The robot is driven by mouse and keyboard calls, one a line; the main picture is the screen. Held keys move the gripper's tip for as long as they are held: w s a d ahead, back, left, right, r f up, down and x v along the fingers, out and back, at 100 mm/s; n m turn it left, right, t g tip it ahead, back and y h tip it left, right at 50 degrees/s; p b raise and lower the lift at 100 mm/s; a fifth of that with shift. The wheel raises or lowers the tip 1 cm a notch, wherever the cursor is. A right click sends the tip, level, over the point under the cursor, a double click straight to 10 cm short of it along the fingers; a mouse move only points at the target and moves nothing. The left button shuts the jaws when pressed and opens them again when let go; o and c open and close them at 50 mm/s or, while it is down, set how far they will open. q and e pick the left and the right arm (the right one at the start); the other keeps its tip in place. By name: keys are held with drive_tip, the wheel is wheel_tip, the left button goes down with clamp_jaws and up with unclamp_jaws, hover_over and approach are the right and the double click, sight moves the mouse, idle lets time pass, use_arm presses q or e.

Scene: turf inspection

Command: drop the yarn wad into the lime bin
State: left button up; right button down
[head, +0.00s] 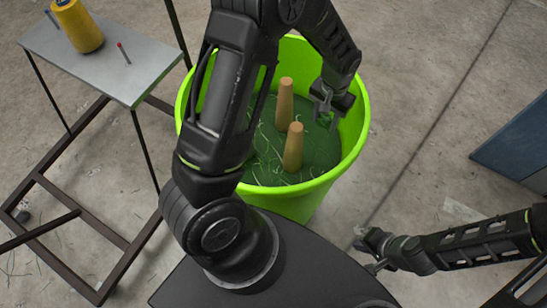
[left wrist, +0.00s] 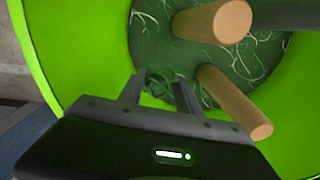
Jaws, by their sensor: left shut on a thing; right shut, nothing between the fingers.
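The lime bin (head: 295,205) is a round, open-topped tub; its bright green wall also fills much of the left wrist view (left wrist: 85,60). My left gripper (head: 326,112) is inside the bin's rim at the right, above its dark green contents. In the left wrist view its two fingers (left wrist: 158,92) are shut on a small dark green yarn wad (left wrist: 159,82). The wad blends with the green strands behind it and is hard to make out in the head view. My right gripper (head: 370,250) is shut and empty, low at the right, outside the bin.
Two tan tapered cones (head: 284,103) (head: 293,147) stand up inside the bin, left of my left gripper. A grey table (head: 95,55) at the upper left bears a yellow spool (head: 77,25). A blue-grey box (head: 515,150) stands at the right edge. Concrete floor lies between.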

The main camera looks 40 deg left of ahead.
use_arm(q)
drive_tip(key=s+a+r, duration=0.3)
drive_tip(key=a+r, duration=0.3)
drive_tip(key=a, duration=0.1)
drive_tip(key=s+a+r+n+p, duration=0.1)
drive_tip(key=s+a+r, duration=0.3)
drive_tip(key=a+r, duration=0.3)
drive_tip(key=shift+a, duration=0.75)
wheel_tip(320, 180, down, 6)
drive_tip(key=b, duration=0.4)
drive_tip(key=shift+r, duration=0.1)
drive_tip(key=o, duration=1.4)
